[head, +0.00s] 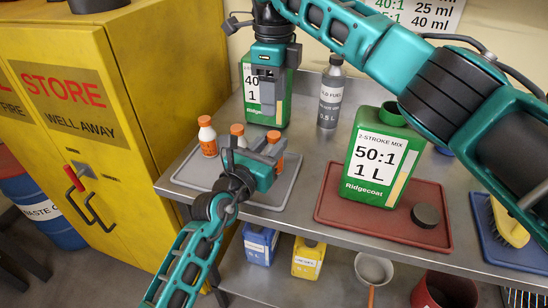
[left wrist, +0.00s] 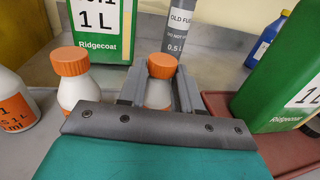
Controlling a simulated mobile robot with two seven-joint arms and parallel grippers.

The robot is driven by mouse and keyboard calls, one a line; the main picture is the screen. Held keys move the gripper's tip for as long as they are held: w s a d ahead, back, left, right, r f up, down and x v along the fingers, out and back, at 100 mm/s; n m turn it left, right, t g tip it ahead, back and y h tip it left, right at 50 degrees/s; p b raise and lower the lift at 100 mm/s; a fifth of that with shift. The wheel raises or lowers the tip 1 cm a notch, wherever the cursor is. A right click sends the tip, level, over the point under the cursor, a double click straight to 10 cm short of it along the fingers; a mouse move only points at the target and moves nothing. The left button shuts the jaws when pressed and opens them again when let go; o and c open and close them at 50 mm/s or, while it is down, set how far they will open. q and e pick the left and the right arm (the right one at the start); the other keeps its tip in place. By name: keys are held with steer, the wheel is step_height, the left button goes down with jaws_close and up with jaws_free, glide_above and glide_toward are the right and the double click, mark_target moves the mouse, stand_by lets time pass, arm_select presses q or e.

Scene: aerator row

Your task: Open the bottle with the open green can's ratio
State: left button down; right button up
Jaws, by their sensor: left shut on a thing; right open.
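The 50:1 green can (head: 379,160) stands on the red tray; its neck (head: 392,113) looks uncapped, and a dark round cap (head: 425,214) lies in front. Another green can, reading 40 and 1 (head: 281,105), stands at the back, partly hidden by my right gripper (head: 267,96), which is open and empty in front of it. Three small white bottles with orange caps stand on the grey tray: left (head: 207,137), middle (head: 237,131), right (head: 274,138). My left gripper (head: 254,154) is shut on the right bottle, whose cap (left wrist: 162,66) shows between the fingers. Its label is hidden.
A grey old-fuel bottle (head: 331,95) stands behind, between the cans. The red tray (head: 330,206) and grey tray (head: 264,201) have bare metal bench between them. A blue tray with a yellow brush (head: 508,222) is at right. A yellow cabinet (head: 110,120) borders the left.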

arm_select(q)
steer(key=c, duration=0.7)
jaws_free()
steer(key=shift+s, duration=0.1)
